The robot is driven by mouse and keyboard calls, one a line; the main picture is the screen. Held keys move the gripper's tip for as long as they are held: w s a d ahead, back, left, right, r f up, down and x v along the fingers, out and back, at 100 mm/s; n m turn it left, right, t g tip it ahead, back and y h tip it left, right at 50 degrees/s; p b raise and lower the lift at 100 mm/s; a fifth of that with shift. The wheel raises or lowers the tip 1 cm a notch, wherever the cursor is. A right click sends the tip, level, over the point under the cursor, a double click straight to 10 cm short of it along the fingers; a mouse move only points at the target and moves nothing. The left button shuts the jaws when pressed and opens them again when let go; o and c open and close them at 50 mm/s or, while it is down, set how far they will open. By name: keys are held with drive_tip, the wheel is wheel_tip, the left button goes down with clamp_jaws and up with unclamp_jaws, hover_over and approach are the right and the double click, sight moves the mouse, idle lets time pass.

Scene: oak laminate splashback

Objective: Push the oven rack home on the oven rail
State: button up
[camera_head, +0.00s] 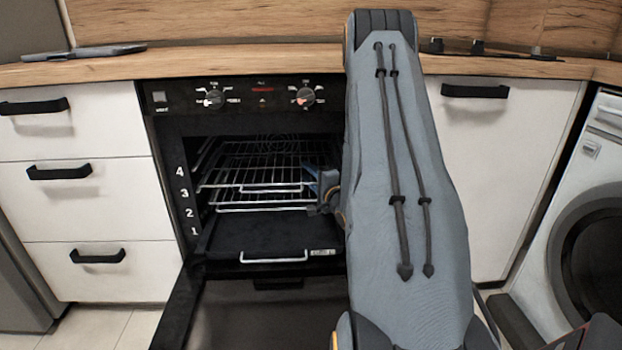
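The oven (190,150) stands open with its door (270,315) folded down. Inside are two wire racks, one close above the other. The upper oven rack (255,165) has its front bar near the number 3, and the lower rack (262,208) sits just below. The oven rails are hard to make out in the dark cavity. My gripper (312,188) is at the right side of the opening, beside the right front end of the upper rack. Its fingers are small and partly hidden by my arm, so contact and opening are unclear.
A dark tray (265,235) with a front handle sits at the lowest level. The oven knobs (305,97) are above the opening. White drawers (85,200) stand left, a white cabinet (500,170) and washing machine (590,235) right. My arm hides the oven's right side.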

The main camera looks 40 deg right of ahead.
clamp_jaws()
idle(1.4)
drive_tip(key=shift+w+d, duration=0.45)
drive_tip(key=shift+w, duration=0.2)
drive_tip(key=shift+w+d, duration=0.4)
drive_tip(key=shift+w, duration=0.25)
unclamp_jaws()
